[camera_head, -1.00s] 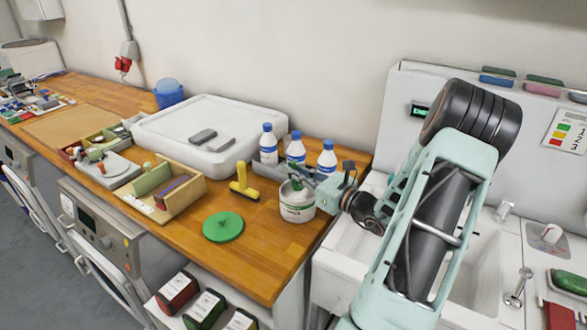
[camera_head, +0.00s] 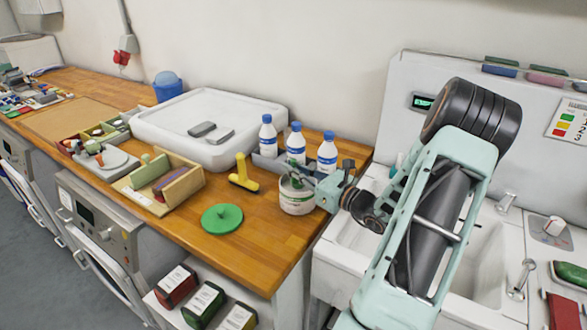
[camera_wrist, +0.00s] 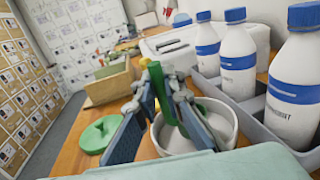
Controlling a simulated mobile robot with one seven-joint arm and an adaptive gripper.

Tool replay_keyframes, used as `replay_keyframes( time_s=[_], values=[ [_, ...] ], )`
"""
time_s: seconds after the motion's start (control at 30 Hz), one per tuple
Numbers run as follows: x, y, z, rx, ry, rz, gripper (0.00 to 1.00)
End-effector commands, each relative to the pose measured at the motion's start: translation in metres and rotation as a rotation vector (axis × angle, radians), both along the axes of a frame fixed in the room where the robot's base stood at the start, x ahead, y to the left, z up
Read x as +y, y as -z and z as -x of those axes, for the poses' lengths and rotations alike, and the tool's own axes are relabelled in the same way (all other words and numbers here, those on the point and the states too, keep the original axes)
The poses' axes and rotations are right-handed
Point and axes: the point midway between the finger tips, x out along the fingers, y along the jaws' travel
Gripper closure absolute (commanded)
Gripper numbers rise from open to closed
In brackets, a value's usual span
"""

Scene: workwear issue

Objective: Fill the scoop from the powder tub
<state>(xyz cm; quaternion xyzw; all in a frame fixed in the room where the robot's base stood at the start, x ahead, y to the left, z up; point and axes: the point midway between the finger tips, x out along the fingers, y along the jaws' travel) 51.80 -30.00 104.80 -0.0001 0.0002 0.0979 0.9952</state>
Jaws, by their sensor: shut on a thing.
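The powder tub (camera_head: 297,204) is a white round can with a printed label, standing open near the bench's right end. In the wrist view the tub (camera_wrist: 228,122) shows pale grey powder inside. My gripper (camera_wrist: 163,88) is shut on the green scoop (camera_wrist: 188,118), which reaches down inside the tub's rim. The scoop's lower end is partly hidden by my fingers, so I cannot tell how much powder it holds. In the head view my gripper (camera_head: 318,182) is at the tub's right rim. The tub's green lid (camera_head: 222,218) lies on the bench to the left.
White bottles with blue caps (camera_head: 327,152) stand in a grey tray close behind the tub. A yellow tool (camera_head: 243,177) and a wooden box (camera_head: 165,182) are to the left. A sink (camera_head: 470,250) is at the right. Bare bench (camera_head: 255,250) lies in front.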

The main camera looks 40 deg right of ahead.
Motion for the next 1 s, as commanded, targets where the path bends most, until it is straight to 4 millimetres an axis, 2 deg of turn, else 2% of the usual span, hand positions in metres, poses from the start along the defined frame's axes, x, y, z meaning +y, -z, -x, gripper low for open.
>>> replay_keyframes(
  time_s=[1.0],
  values=[
    [0.000,0.011,0.000,0.000,0.000,0.000,1.00]
  ],
)
